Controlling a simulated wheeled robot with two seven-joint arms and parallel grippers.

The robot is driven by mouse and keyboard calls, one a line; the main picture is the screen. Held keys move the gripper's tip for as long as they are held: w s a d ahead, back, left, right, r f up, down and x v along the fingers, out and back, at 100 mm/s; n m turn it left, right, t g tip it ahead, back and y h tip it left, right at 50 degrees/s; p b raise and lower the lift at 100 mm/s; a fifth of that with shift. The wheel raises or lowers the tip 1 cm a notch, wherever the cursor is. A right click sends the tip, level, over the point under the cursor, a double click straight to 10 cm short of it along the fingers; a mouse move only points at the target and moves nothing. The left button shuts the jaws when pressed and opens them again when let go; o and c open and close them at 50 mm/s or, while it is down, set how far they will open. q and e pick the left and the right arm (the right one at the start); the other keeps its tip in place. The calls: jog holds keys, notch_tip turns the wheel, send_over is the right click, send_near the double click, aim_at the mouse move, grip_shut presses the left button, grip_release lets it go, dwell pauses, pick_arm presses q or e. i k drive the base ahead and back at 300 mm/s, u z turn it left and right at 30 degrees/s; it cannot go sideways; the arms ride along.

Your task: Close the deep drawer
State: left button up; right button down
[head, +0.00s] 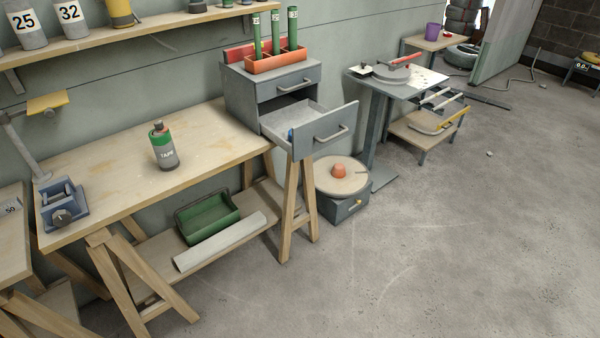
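A grey two-drawer cabinet (240,95) stands on the right end of the wooden workbench (205,130). Its lower, deep drawer (332,132) is pulled well out to the front right and has a bar handle (332,135) on its face. The upper drawer (289,82) is shut. Neither of my grippers is in view.
An orange tray (277,63) with green tubes sits on the cabinet. A green and grey bottle (163,148) stands on the bench. A sawhorse leg (291,205) and a round-topped reel stand (341,176) are below the drawer. Concrete floor (430,240) to the right is clear.

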aim_at(314, 126)
jog(key=u, duration=0.65)
jog(key=i, duration=1.15)
jog(key=z, duration=0.45)
